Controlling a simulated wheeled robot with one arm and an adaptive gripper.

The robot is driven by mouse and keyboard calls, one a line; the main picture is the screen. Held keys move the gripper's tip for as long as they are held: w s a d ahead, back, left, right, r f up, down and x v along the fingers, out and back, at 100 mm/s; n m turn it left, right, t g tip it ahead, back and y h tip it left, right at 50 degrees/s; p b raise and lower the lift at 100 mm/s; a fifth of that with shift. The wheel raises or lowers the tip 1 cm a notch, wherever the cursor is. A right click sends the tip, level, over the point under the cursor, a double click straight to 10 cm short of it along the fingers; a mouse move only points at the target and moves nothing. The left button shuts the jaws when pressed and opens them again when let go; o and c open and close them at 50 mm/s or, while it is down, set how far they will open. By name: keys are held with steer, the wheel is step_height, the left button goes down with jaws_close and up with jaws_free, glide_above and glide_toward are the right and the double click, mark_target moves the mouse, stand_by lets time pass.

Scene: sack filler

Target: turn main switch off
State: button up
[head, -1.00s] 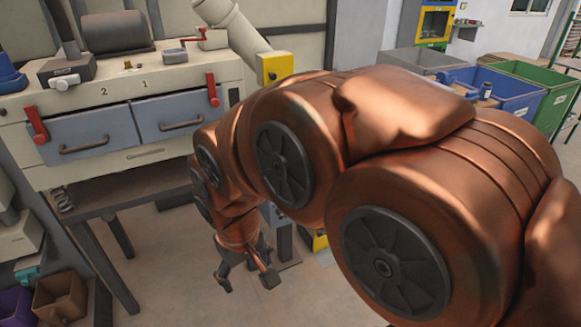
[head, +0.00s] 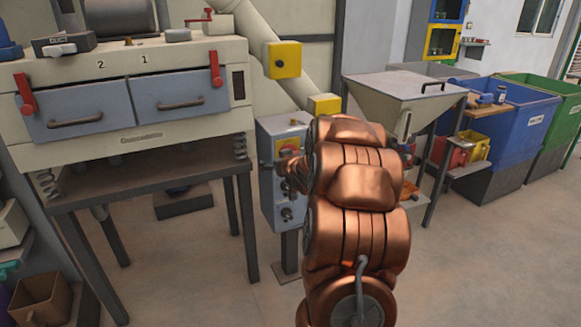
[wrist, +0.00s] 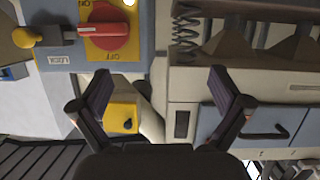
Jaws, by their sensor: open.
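The main switch is a red rotary knob (wrist: 106,30) on a yellow plate with ON and OFF lettering. It sits at the upper left in the wrist view, turned on its side or over. I cannot tell which mark the knob points at. In the head view the yellow plate (head: 281,146) shows on the grey control box (head: 270,190), partly covered by my arm. My gripper (wrist: 160,75) is open and empty, its two fingers wide apart. The knob is beyond the left finger and apart from it. In the head view the fingers are hidden by my arm.
A yellow-and-grey lock part (wrist: 60,32) sits beside the knob. The screening machine (head: 130,100) with red levers stands left of the box. A hopper (head: 400,90) on legs stands right. Blue (head: 515,115) and green bins are farther right. The front floor is clear.

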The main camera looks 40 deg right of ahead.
steer(key=s+d+f+t+b, duration=0.1)
steer(key=d+f+t+b, duration=0.35)
steer(key=d, duration=0.45)
steer(key=shift+g, duration=0.45)
steer(key=shift+p+x, duration=0.3)
steer(key=shift+x, duration=3.45)
steer(key=shift+d, duration=0.15)
steer(key=shift+c, duration=0.4)
steer(key=c, duration=1.1)
